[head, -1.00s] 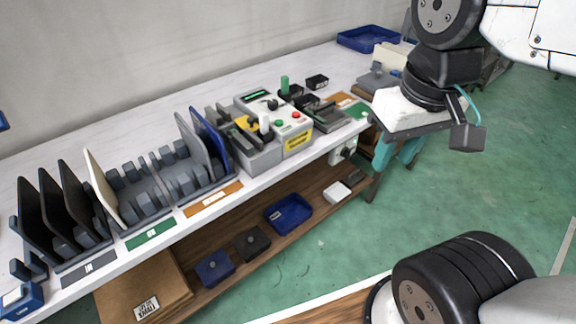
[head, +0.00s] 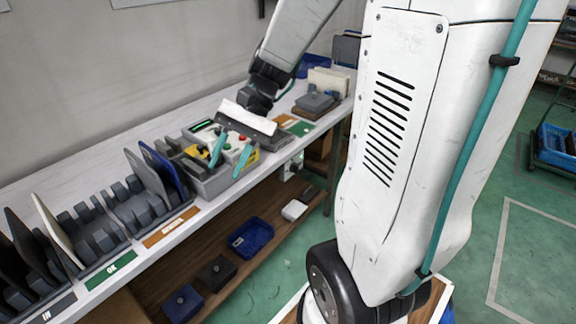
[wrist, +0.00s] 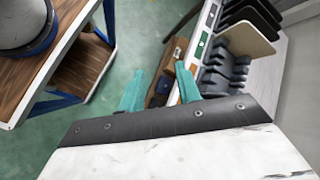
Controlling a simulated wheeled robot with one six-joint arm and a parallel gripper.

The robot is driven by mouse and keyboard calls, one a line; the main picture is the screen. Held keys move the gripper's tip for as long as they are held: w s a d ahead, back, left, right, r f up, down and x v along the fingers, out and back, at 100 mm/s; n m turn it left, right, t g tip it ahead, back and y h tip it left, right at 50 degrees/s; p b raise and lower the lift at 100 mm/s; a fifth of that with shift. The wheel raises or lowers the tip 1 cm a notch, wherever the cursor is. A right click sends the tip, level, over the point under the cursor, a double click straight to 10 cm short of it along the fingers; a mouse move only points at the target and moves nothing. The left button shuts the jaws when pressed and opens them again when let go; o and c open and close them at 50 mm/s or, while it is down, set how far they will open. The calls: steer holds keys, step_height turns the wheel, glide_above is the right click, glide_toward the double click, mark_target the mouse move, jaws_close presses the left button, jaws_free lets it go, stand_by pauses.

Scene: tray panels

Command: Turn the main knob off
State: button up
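A small pale box with a dark round part, perhaps the main knob (head: 292,168), is mounted under the bench's front edge in the head view. Its setting is too small to read. My gripper (head: 230,155) has two teal fingers spread apart with nothing between them. It hangs over the grey and yellow test station (head: 203,182), left of the pale box and higher. The gripper body hides part of the station. In the wrist view, the open fingers (wrist: 160,86) point toward the bench edge and floor; I cannot make out the knob there.
Racks with upright panels (head: 120,215) stand along the bench to the left. A blue tray (head: 251,238) and dark bins lie on the lower shelf. Grey and pale blocks (head: 315,102) sit at the bench's far end. Green floor in front is open.

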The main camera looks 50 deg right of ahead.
steer(key=w+d+f+m+t+y, duration=0.2)
steer(key=w+d+f+m+t, duration=0.4)
steer(key=d, duration=0.4)
steer(key=w+d+f+m+t+y, duration=0.2)
steer(key=w+d+f+m+t, duration=0.4)
steer(key=d, duration=0.3)
steer(key=m+t+h, duration=0.7)
steer(key=m+h, duration=0.4)
steer(key=m, duration=0.4)
glide_toward(296, 168)
steer(key=w, duration=0.7)
steer(key=shift+w, duration=0.3)
steer(key=shift+r, duration=0.1)
jaws_close()
